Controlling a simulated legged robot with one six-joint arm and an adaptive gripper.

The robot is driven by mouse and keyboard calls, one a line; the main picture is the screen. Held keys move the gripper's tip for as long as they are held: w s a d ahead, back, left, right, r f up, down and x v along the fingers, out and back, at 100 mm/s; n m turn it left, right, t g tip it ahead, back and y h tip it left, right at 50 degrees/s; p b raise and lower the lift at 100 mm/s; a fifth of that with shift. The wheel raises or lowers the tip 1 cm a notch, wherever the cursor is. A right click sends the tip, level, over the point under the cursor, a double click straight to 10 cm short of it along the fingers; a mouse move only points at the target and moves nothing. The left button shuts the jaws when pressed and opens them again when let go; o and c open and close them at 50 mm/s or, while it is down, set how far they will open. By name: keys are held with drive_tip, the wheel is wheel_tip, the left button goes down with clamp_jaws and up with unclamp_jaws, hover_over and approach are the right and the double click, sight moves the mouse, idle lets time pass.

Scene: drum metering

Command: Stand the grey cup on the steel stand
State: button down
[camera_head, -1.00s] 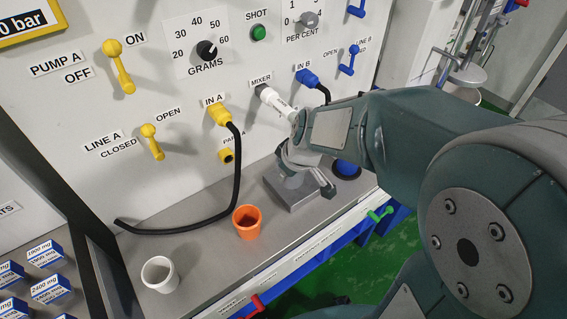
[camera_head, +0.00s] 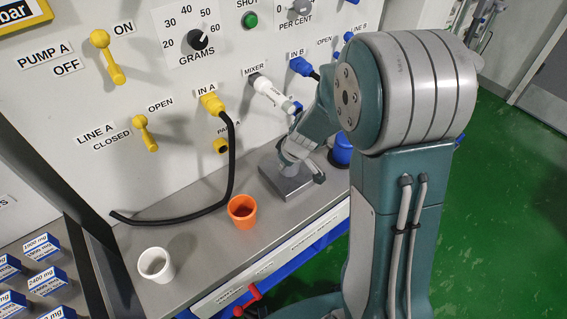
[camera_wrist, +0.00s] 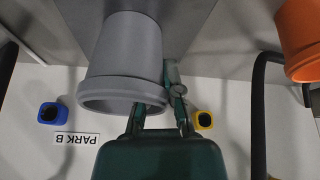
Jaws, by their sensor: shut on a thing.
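The grey cup (camera_wrist: 125,55) fills the upper middle of the wrist view, which is upside down, so its wide rim is up and its base down. My gripper (camera_wrist: 165,100) is shut on the cup at its rim side. In the head view my gripper (camera_head: 297,160) is over the steel stand (camera_head: 288,184), a low grey block on the bench. The cup is mostly hidden there behind my gripper. A grey surface lies at the cup's base in the wrist view; I cannot tell whether the base touches the stand.
An orange cup (camera_head: 242,211) and a white cup (camera_head: 156,264) stand on the bench to the left. A black hose (camera_head: 232,150) hangs from IN A. The white mixer nozzle (camera_head: 270,92) juts out above the stand. A blue object (camera_head: 343,150) is just right of it.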

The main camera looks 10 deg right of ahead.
drive_tip(key=c, duration=0.8)
unclamp_jaws()
drive_tip(key=shift+a, duration=0.1)
drive_tip(key=v, duration=1.2)
drive_tip(key=s+r+m+t+h, duration=0.1)
drive_tip(key=s+r+m, duration=0.2)
drive_tip(key=s, duration=0.6)
drive_tip(key=s+r+m+h, duration=0.1)
drive_tip(key=s+r+m, duration=0.3)
drive_tip(key=s+r, duration=0.3)
drive_tip(key=s, duration=0.3)
drive_tip(key=shift+a+r+t, duration=0.25)
drive_tip(key=shift+r+t, duration=0.05)
drive_tip(key=shift+t, duration=0.1)
